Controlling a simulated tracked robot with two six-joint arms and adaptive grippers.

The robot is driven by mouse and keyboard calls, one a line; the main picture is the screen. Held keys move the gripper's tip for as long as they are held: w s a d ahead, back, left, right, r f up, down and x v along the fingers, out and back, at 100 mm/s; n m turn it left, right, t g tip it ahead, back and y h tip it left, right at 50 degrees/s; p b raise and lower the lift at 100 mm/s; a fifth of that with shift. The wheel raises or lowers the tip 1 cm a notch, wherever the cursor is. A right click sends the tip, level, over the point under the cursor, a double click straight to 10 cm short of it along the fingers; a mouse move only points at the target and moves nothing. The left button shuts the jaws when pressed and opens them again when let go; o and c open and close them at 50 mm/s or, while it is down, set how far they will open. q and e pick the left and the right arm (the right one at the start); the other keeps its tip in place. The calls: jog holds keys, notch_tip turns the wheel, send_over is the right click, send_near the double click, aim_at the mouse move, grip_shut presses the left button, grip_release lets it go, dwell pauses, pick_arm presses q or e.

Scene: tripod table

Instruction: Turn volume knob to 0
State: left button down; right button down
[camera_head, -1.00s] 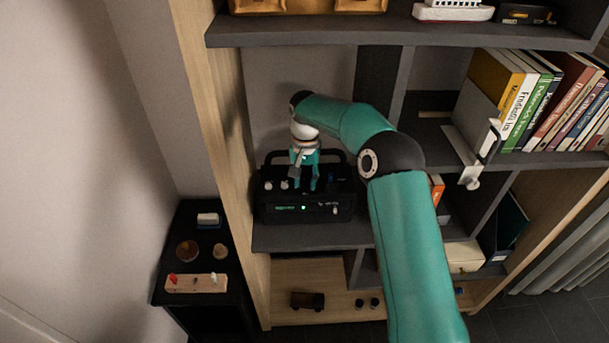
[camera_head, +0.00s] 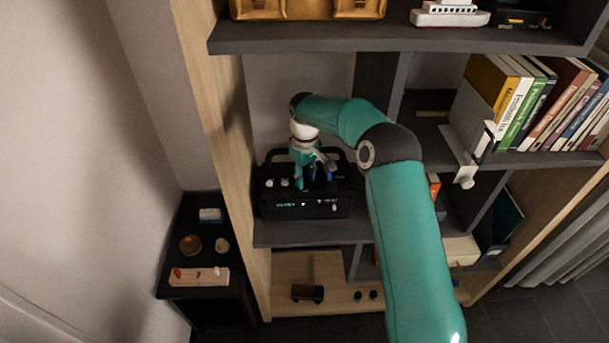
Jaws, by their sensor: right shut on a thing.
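A black amplifier-like box (camera_head: 275,207) with a carry handle sits on a middle shelf. Two pale knobs (camera_head: 284,182) stand on the left of its top, and a blue part (camera_head: 330,176) shows to the right. Small green lights and a pale knob (camera_head: 334,208) are on its front. My right gripper (camera_head: 312,183) points down at the box's top and is shut on a knob there, which its fingers mostly hide. I cannot read any volume marking. My left gripper is not in view.
A shelf board (camera_head: 400,36) runs above my right arm. Books (camera_head: 535,100) and a bookend (camera_head: 462,160) stand on the right. A small black side table (camera_head: 184,240) with small items stands at the lower left, beside the wooden shelf side (camera_head: 215,130).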

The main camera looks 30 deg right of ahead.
aim_at(305, 178)
jog(key=n, duration=0.5)
jog(key=shift+w+r+n+p, duration=0.1)
jog(key=shift+w+n+p, duration=0.05)
jog(key=shift+n+p, duration=0.25)
dwell(0.3)
jog(key=c, duration=0.8)
grip_release()
notch_tip(305, 178, up, 12)
jog(key=shift+f, duration=0.2)
